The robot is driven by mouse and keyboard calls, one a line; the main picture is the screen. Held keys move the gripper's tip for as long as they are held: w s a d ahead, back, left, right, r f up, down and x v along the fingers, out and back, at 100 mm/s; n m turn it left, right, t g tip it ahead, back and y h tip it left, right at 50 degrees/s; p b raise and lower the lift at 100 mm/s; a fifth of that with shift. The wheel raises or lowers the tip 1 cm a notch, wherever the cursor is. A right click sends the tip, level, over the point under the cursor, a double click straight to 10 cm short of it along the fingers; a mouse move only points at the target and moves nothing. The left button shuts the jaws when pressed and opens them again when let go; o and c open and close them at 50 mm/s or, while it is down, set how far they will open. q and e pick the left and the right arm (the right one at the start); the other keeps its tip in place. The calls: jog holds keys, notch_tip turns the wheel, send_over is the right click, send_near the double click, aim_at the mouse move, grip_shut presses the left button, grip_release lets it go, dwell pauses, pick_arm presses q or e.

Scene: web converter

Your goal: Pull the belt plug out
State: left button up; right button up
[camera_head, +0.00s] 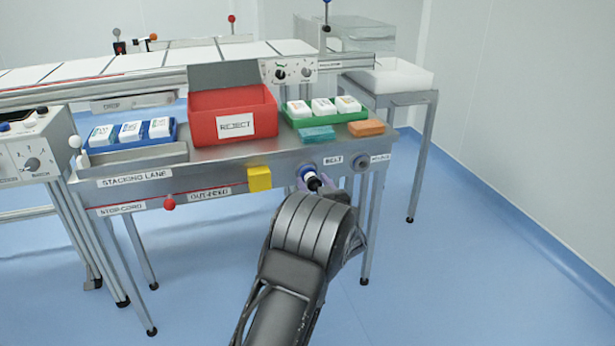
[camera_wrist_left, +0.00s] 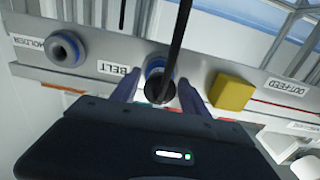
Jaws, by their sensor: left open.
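The belt plug (camera_head: 314,184) is in the blue-ringed BELT socket on the front edge of the steel table. In the left wrist view the black plug (camera_wrist_left: 160,91) sits in front of the blue ring, with a black cable rising from it. My left gripper (camera_head: 317,182) reaches the socket from the front, partly hidden by my arm. In the wrist view its two fingers (camera_wrist_left: 158,93) stand open on either side of the plug. I cannot tell whether they touch it. My right gripper is not in view.
The holder socket (camera_wrist_left: 66,48), blue-ringed and empty, is beside BELT. A yellow block (camera_head: 259,178) and a red stop-cord knob (camera_head: 169,204) are on the same edge. A red reject bin (camera_head: 233,104) and card trays stand on the table. The floor in front is clear.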

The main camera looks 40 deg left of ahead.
pick_arm(q)
jog(key=shift+w+a, duration=0.2)
jog(key=shift+a, duration=0.1)
jog(key=shift+c, duration=0.3)
grip_shut()
dwell(0.6)
